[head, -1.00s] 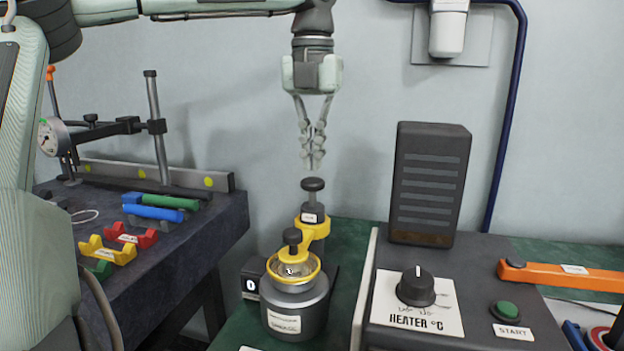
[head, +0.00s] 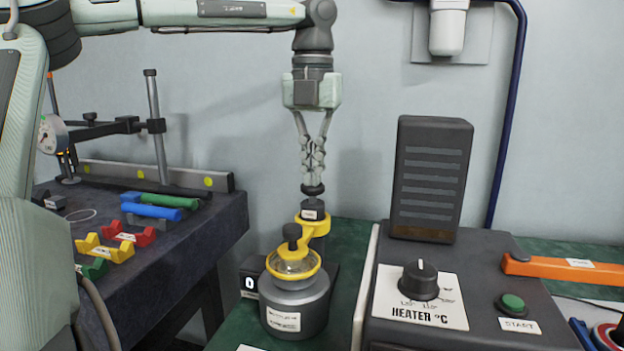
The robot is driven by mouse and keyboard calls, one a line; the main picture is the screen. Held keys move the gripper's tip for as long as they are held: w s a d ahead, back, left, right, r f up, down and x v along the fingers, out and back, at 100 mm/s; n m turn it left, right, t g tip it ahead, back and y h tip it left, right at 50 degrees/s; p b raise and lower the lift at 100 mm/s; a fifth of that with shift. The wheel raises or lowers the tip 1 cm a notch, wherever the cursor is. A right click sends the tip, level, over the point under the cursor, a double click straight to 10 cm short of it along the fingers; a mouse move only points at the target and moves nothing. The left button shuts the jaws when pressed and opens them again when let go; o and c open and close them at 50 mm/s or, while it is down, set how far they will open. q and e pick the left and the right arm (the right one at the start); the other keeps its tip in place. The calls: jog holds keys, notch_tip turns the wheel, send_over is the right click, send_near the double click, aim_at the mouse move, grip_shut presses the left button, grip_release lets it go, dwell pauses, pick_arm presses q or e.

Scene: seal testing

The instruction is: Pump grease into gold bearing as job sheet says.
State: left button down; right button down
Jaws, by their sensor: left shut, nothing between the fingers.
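The grease pump (head: 297,304) is a grey pot with a label, standing on the green bench. A yellow clamp ring (head: 278,262) with a dark knob (head: 291,233) sits on top of it. A yellow arm joins it to a labelled dark cylinder behind, topped by a dark plunger knob (head: 313,190). A counter (head: 249,282) beside the pot reads 0. My left gripper (head: 313,180) is shut and empty, pointing down, with its fingertips at the plunger knob, seemingly touching it. The knob sits low, close to the cylinder. I cannot make out a gold bearing or a job sheet. My right gripper is not in view.
A heater box (head: 455,300) with a dial and green START button stands right of the pump. A dark vented block (head: 430,180) is behind it. An orange bar (head: 550,268) lies at right. The left table holds colored holders and a dial-gauge stand (head: 156,130).

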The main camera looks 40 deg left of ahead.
pick_arm(q)
jog(key=shift+f, duration=0.45)
jog(key=shift+r, duration=0.2)
jog(key=shift+r+p, duration=1.7)
jog(key=shift+r, duration=0.25)
jog(key=shift+f, duration=0.1)
